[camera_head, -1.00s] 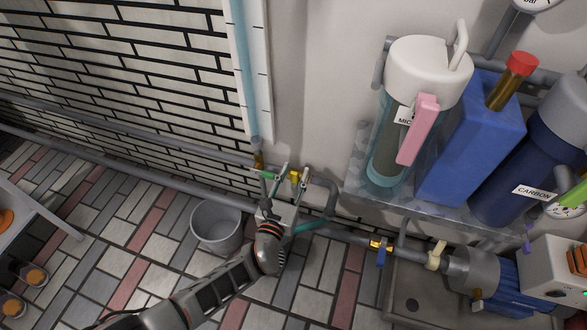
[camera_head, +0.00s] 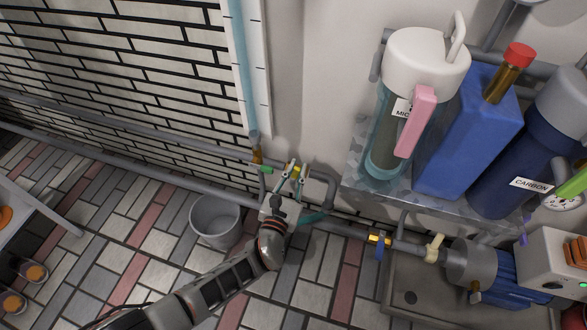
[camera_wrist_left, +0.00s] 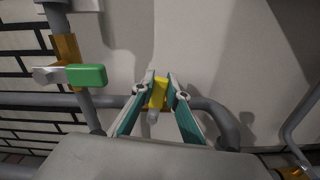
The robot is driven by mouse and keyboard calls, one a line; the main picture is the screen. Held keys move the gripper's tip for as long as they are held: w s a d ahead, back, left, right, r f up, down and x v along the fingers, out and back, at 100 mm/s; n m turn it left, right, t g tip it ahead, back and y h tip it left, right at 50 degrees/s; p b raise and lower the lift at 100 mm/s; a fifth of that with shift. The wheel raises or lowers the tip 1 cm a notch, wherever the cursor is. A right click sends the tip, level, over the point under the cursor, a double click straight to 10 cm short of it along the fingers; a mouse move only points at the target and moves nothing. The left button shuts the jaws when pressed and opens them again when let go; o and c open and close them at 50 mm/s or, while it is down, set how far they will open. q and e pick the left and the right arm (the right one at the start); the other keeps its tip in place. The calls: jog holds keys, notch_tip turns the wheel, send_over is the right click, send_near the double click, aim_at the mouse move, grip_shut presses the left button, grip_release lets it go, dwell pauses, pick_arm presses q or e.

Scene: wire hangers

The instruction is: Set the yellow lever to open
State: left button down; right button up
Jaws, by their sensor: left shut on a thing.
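The yellow lever (camera_wrist_left: 158,92) sits between the two fingers of my left gripper (camera_wrist_left: 160,90) in the left wrist view, in front of a grey pipe. The fingers, teal inside, close on it from both sides. In the head view my left gripper (camera_head: 291,171) reaches to the pipes along the wall, with the yellow lever (camera_head: 297,170) a small patch at its fingertips. The valve body behind the lever is mostly hidden. My right gripper does not show.
A green lever (camera_wrist_left: 86,75) on a brass valve stands left of my left gripper. A grey bucket (camera_head: 216,222) stands on the floor beside my left arm.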

pick_arm(q)
jog(key=shift+s+d+f+m, duration=0.15)
jog(key=shift+d+m, duration=0.25)
jog(key=shift+m, duration=0.4)
jog(key=shift+s+d+f+m, duration=0.1)
jog(key=shift+d+m, duration=0.25)
jog(key=shift+m, duration=0.45)
jog(key=shift+s+d+f+m, duration=0.15)
jog(key=shift+d+m, duration=0.25)
jog(key=shift+m, duration=0.4)
jog(key=c, duration=2)
grip_release()
jog(key=shift+f, duration=0.1)
jog(key=shift+o, duration=0.2)
